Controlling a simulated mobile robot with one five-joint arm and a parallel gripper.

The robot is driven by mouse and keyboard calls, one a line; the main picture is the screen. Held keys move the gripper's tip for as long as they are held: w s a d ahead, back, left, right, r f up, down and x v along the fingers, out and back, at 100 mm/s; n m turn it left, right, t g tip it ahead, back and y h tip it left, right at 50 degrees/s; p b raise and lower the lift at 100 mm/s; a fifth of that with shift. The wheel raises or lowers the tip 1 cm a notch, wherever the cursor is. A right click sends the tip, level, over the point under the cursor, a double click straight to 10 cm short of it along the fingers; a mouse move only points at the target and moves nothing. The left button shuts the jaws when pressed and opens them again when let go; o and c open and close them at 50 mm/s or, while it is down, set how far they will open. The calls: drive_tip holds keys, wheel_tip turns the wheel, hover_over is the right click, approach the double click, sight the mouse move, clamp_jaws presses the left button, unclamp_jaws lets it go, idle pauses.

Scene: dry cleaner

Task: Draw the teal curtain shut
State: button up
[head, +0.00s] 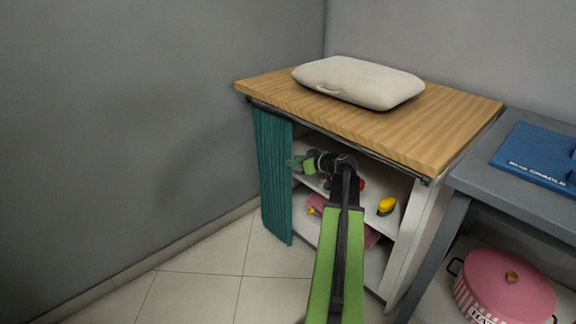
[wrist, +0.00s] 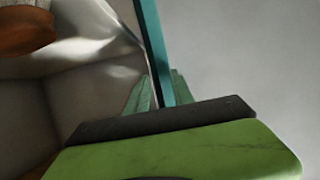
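The teal curtain (head: 272,175) hangs in folds at the left end of the cabinet's open front, from a dark rail (head: 300,124) under the wooden top. It covers only the left part; the shelves to its right are exposed. My gripper (head: 296,164) is at the curtain's right edge, around mid-height. In the wrist view, the curtain's edge (wrist: 155,45) runs as a narrow teal strip between the two green fingers of my gripper (wrist: 160,85). The fingers are close together on either side of it and look shut on it. My arm hides part of the shelves.
A cream cushion-like case (head: 358,82) lies on the wooden top (head: 440,135). Inside are a yellow item (head: 387,206) and a pink one, partly hidden. A grey table (head: 470,176) with a blue item (head: 540,155) stands right, a pink pot (head: 503,290) below. Floor in front is clear.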

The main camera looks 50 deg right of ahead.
drive_tip(key=b+x, duration=0.1)
drive_tip(key=x, duration=0.3)
drive_tip(key=shift+w+d+f, duration=0.1)
drive_tip(key=shift+d+f, duration=0.05)
drive_tip(key=shift+c, duration=0.3)
clamp_jaws()
idle(0.8)
